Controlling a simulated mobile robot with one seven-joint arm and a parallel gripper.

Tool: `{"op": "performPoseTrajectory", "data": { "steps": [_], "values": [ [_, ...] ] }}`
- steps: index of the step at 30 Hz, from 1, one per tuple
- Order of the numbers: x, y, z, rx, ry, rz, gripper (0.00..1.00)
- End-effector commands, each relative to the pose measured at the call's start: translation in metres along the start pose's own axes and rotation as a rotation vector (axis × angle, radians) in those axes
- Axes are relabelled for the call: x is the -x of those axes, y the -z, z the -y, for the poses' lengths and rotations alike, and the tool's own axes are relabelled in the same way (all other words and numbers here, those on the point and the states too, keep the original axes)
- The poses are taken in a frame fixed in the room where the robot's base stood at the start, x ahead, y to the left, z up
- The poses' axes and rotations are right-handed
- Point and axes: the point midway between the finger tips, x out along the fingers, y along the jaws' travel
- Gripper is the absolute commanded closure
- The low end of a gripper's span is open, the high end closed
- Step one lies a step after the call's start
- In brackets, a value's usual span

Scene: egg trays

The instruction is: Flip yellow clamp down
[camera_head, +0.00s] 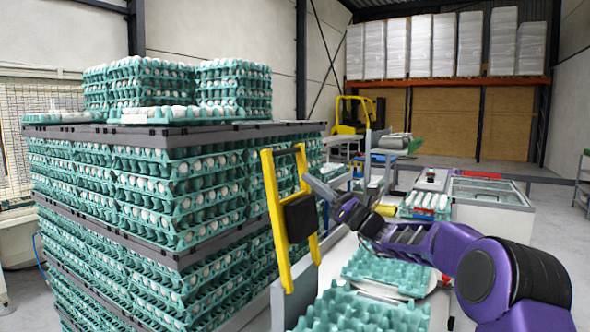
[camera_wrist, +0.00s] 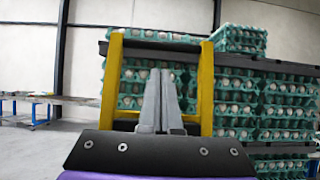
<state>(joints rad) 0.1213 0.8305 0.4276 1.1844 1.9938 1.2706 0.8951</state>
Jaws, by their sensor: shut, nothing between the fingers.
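The yellow clamp (camera_head: 275,210) is a ladder-like frame with a black block on it. It stands upright, slightly tilted, at the left edge of the table in the head view. In the wrist view its two yellow posts (camera_wrist: 206,90) stand on either side of my gripper (camera_wrist: 163,90), and a dark top bar joins them. My gripper (camera_head: 307,179) is shut and empty, its fingers together and pointing toward the clamp. In the head view the fingertips are beside the clamp's upper right part. I cannot tell whether they touch it.
A tall stack of green egg trays (camera_head: 150,165) with grey dividers (camera_head: 110,133) stands behind the clamp at left. Empty green trays (camera_head: 365,312) lie on the table right of the clamp, under my arm. A yellow forklift (camera_head: 352,115) stands far back.

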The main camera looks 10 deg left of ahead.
Motion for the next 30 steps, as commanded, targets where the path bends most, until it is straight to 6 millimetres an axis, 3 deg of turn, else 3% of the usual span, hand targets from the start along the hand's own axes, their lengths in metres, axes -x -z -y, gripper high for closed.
{"op": "performPoseTrajectory", "data": {
  "steps": [9,15,30],
  "values": [
    [-0.058,-0.001,-0.001,0.0,-0.003,0.0,1.0],
    [-0.084,0.0,0.0,0.0,-0.001,0.0,1.0],
    [-0.094,0.0,0.0,0.0,0.0,-0.001,1.0]
  ]
}}
